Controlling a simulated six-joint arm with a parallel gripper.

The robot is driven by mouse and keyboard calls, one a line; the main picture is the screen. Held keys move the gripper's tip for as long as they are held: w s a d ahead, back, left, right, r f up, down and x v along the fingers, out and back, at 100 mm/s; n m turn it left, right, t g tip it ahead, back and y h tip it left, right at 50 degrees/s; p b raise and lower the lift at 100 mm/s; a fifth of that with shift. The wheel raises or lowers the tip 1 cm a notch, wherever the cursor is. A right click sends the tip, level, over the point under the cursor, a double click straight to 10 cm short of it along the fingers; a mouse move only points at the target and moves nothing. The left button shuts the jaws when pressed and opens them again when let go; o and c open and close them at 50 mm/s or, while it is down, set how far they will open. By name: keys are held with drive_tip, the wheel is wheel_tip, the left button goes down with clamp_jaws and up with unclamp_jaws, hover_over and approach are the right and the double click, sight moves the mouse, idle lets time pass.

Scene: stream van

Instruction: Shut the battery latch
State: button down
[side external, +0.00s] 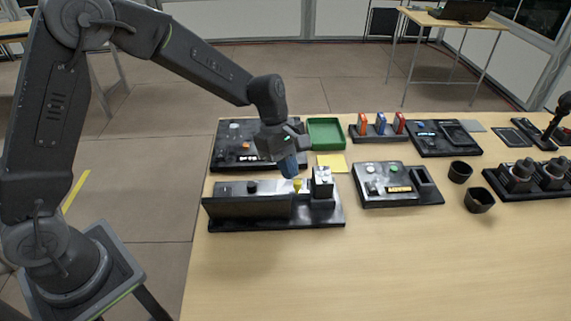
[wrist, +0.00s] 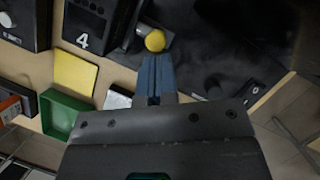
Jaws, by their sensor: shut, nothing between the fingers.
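The battery latch appears to be the yellow-knobbed part on a long black unit (side external: 330,218). Its yellow knob (side external: 297,184) shows beside a block marked 4 (side external: 322,185), and again in the wrist view as a yellow ball (wrist: 155,41). An upright black panel (side external: 248,208) runs along the unit's front left. My gripper (side external: 290,172) points down over the unit, just above the knob. In the wrist view its blue fingers (wrist: 155,62) are shut and empty, with tips close to the ball. I cannot tell whether they touch it or how the latch is set.
A yellow pad (side external: 332,163) and a green tray (side external: 324,133) lie behind the unit. A black panel box (side external: 232,140) stands behind it on the left. A button box (side external: 385,185) and two black cups (side external: 479,201) are to the right. The front table is clear.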

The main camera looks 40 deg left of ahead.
sight(284, 180)
drive_tip(key=shift+w+d, duration=0.65)
drive_tip(key=shift+d, duration=0.05)
drive_tip(key=a, duration=0.4)
drive_tip(key=shift+w+a, duration=0.3)
drive_tip(key=shift+w, duration=0.05)
drive_tip(key=v, duration=1)
drive_tip(key=shift+d, duration=0.3)
